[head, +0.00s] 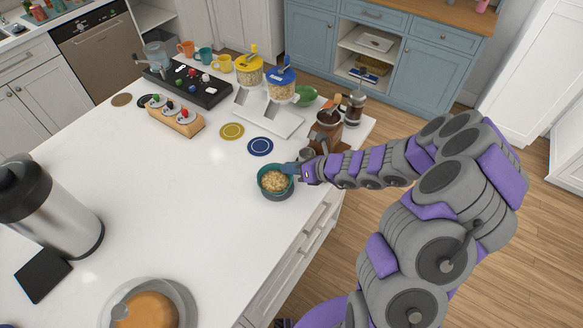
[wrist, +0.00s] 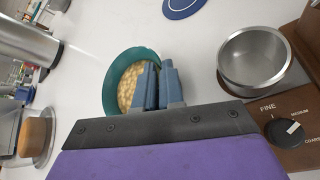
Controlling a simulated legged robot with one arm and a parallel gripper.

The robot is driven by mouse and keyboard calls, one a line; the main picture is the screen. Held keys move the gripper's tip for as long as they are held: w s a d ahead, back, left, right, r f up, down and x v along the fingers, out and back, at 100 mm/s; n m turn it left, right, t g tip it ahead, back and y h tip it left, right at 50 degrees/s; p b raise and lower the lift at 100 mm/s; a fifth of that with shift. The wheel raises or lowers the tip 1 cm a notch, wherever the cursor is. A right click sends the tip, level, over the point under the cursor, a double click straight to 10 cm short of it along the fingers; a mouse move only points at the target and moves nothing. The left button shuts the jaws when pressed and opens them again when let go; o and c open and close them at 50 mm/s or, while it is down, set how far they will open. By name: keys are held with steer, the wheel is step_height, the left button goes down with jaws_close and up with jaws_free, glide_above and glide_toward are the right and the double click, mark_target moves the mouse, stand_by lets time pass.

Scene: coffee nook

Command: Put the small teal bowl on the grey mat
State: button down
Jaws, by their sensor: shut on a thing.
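The small teal bowl (head: 263,184) holds pale, round cereal-like pieces and stands out over the white counter near its front right edge. In the wrist view the teal bowl (wrist: 112,75) is at the fingertips. My gripper (head: 291,169) is shut on the bowl's right rim; its blue fingers (wrist: 157,84) hide part of the bowl in the wrist view. Whether the bowl touches the counter is not clear. A flat dark grey square (head: 42,275), which looks like the mat, lies at the counter's far left, beside the steel carafe.
The steel carafe (head: 62,215) and a cake on a grey stand (head: 187,295) flank the left side. A blue coaster (head: 260,147) and yellow coaster (head: 231,131) lie behind the bowl. A brown grinder (head: 327,124) stands near my arm. The counter's middle is clear.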

steer(key=c, duration=1.4)
jaws_free()
steer(key=shift+c, duration=0.2)
steer(key=shift+o, duration=1)
steer(key=shift+d, duration=0.25)
steer(key=shift+d, duration=0.15)
